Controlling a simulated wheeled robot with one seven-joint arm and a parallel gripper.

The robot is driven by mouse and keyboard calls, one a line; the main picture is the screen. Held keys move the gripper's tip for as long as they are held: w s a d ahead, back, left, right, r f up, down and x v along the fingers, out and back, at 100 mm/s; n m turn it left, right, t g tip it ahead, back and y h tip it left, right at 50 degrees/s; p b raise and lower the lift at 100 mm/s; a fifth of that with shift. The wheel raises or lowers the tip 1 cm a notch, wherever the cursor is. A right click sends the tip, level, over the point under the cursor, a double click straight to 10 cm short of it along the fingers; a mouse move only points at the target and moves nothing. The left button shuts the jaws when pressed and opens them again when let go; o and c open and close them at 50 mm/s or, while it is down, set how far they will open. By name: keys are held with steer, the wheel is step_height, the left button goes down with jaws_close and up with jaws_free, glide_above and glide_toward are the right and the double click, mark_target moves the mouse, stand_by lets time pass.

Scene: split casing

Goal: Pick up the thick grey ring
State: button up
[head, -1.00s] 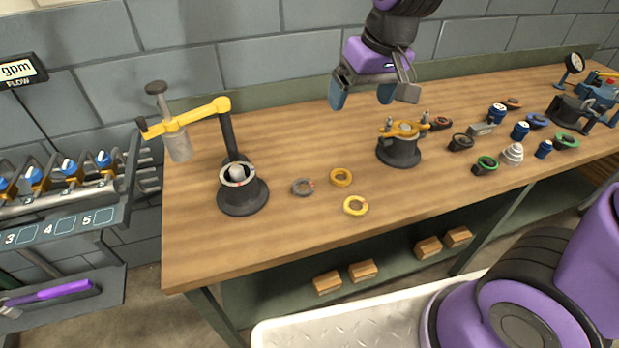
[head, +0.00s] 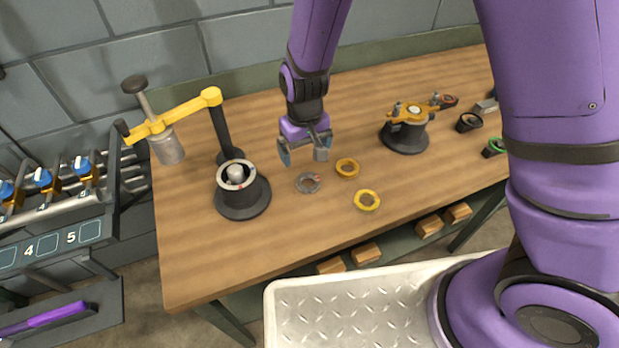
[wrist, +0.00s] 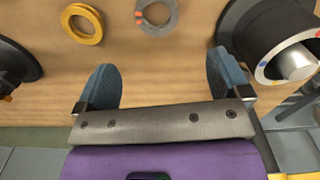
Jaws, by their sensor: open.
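The thick grey ring (head: 308,182) lies flat on the bench, with a small red mark on its rim. It also shows at the top of the wrist view (wrist: 157,17), cut off by the frame edge, with orange-red marks on its left side. My gripper (head: 304,154) is open and empty, above the bench and just behind the ring in the head view. In the wrist view its two blue-grey fingertips (wrist: 166,84) stand apart, and the ring lies beyond them, not between them.
Two yellow rings (head: 347,168) (head: 367,200) lie right of the grey ring. Another dark fixture (head: 405,138) with a yellow top stands right.

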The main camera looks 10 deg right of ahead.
mark_target(308, 183)
steer(key=shift+d+f, duration=0.15)
steer(key=shift+f, duration=2.4)
steer(key=shift+d+f, duration=0.1)
steer(key=shift+f, duration=2.45)
steer(key=c, duration=1)
steer(key=shift+r, duration=0.15)
